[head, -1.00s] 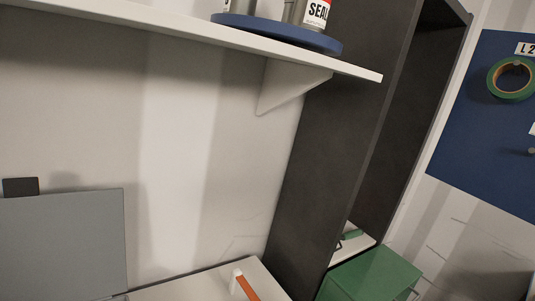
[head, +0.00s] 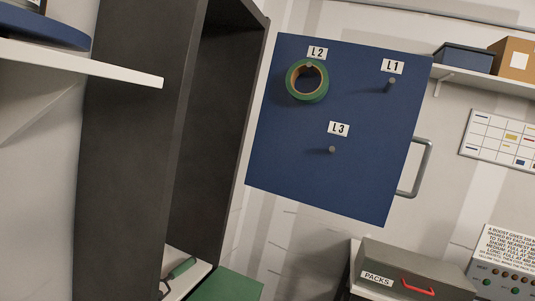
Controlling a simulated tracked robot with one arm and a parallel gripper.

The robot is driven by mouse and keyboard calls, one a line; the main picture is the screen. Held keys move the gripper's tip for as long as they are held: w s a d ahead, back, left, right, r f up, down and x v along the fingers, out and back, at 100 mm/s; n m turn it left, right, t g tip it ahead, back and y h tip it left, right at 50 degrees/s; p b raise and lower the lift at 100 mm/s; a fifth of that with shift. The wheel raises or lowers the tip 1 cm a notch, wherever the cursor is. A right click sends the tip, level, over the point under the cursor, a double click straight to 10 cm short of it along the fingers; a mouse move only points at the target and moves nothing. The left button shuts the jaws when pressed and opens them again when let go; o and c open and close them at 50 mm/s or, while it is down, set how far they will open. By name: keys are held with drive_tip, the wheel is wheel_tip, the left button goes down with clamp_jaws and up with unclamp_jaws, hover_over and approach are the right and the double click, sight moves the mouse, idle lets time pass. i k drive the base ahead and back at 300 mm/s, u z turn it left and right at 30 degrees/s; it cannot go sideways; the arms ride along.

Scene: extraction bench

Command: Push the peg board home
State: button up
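The peg board (head: 290,140) is a dark blue panel in the middle of the head view, seen tilted. It has pegs labelled L1, L2 and L3. A green tape roll (head: 291,92) hangs at L2; the L1 peg (head: 391,82) and L3 peg (head: 332,150) are bare. A grey handle (head: 424,165) is on the board's right edge. The board's left edge is beside a tall dark open cabinet (head: 130,150); I cannot tell how far it stands out. My gripper is not in view.
A white shelf (head: 100,68) with a blue disc juts in at upper left. A green box (head: 235,286) is low beside the cabinet. A grey PACKS case (head: 400,262) with a red handle and a control panel (head: 505,265) are at lower right. A shelf with boxes (head: 515,55) is at upper right.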

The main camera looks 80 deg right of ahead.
sight(344, 153)
drive_tip(key=z, duration=2.75)
drive_tip(key=k, duration=0.8)
drive_tip(key=z, duration=0.05)
drive_tip(key=i, duration=0.85)
drive_tip(key=u, duration=0.1)
